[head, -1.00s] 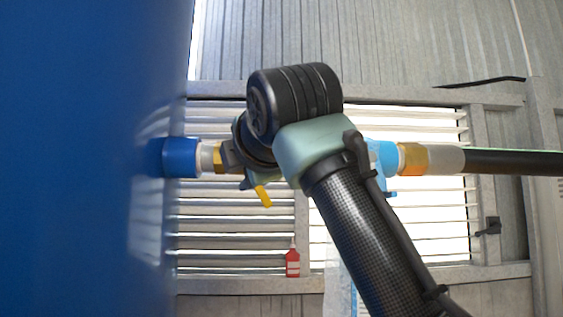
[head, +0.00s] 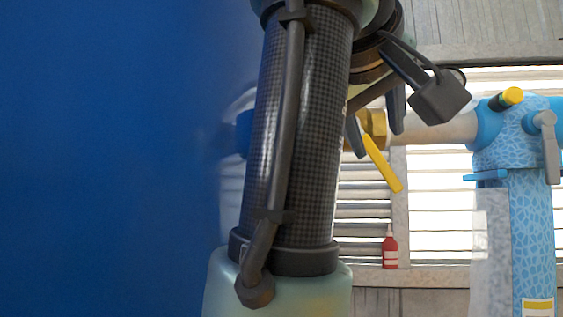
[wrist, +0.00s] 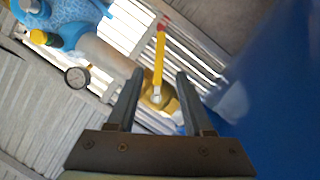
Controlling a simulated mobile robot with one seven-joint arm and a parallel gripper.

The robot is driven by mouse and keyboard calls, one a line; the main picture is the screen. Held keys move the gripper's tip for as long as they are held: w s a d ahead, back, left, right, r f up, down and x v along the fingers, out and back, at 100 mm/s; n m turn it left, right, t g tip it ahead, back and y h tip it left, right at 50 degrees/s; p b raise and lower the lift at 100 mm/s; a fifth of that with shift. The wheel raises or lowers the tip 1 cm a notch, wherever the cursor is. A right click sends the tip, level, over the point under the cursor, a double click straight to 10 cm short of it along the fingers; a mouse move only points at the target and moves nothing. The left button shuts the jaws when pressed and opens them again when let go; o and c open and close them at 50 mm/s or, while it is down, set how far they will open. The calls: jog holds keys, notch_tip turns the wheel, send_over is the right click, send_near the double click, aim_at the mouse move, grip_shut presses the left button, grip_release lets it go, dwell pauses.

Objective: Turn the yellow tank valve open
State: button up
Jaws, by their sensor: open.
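The yellow valve lever (head: 382,163) hangs down and to the right from a brass fitting (head: 374,125) beside the blue tank (head: 110,160) in the head view. In the wrist view the yellow lever (wrist: 159,58) points up between my fingers, with its base at the brass body (wrist: 163,97). My gripper (head: 376,122) is open, its dark fingers close to the brass fitting. In the wrist view my gripper (wrist: 154,80) has a finger on each side of the lever's base, with gaps visible. My arm hides part of the pipe and the tank connection.
A pale pipe (head: 435,129) runs right to a blue patterned filter unit (head: 531,215) with small levers. A round gauge (wrist: 77,76) shows in the wrist view. A red bottle (head: 390,250) stands on the ledge by the louvred window (head: 440,212).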

aim_at(383, 165)
jog(key=p+x, duration=0.5)
jog(key=x, duration=0.4)
jog(key=shift+w+d, duration=0.15)
jog(key=shift+w, duration=0.15)
jog(key=shift+w+d+f, duration=0.25)
jog(key=shift+w, duration=0.1)
grip_shut()
dwell(0.6)
